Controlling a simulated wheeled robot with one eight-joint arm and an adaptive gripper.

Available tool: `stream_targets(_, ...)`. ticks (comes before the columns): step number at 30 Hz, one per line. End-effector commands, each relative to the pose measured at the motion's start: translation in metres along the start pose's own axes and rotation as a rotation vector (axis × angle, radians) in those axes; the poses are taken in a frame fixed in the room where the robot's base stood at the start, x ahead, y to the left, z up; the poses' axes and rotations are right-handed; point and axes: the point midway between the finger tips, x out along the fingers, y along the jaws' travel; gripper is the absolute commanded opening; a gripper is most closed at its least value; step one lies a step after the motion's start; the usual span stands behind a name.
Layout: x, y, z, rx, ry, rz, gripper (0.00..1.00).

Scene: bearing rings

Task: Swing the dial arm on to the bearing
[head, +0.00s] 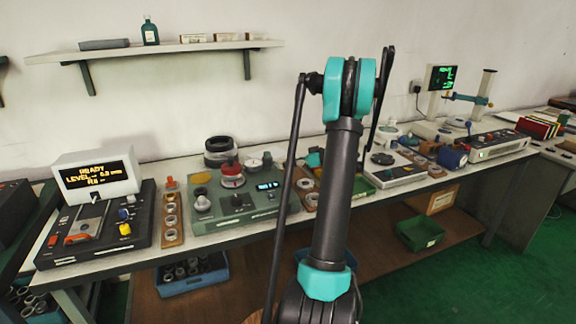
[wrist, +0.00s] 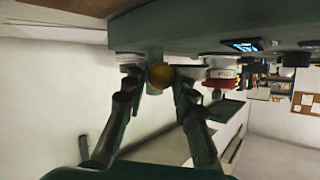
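In the wrist view, which is tipped over, my gripper (wrist: 158,78) has its two fingers apart on either side of a yellow ball-shaped knob (wrist: 160,76). The knob sits by a grey-green block; I cannot tell whether the fingertips touch it. In the head view my own arm hides the gripper. A green instrument (head: 250,217) there carries a red and white round part (head: 232,175), and a similar red and white part shows in the wrist view (wrist: 221,74). I cannot single out the dial arm or the bearing with certainty.
A black device with a display (head: 97,178) stands at the bench's left end. A ring rack (head: 172,220) lies beside the green instrument. A post with a teal arm (head: 484,88) and a green-lit screen (head: 441,78) stand at the right. A shelf (head: 150,52) hangs above.

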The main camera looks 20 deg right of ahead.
Motion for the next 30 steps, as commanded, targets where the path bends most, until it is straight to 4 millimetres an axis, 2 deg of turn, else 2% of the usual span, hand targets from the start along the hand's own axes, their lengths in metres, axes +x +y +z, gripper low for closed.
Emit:
stream_targets(1, -0.002, 0.011, -0.004, 0.003, 0.011, 0.024, 0.31)
stream_targets(5, -0.002, 0.010, -0.003, 0.003, 0.009, 0.023, 0.47)
stream_targets(24, -0.002, 0.006, -0.002, 0.001, 0.006, 0.017, 0.47)
stream_targets(28, -0.011, 0.006, -0.002, 0.001, 0.006, 0.019, 0.47)
stream_targets(30, -0.022, 0.007, -0.002, 0.002, 0.006, 0.020, 0.47)
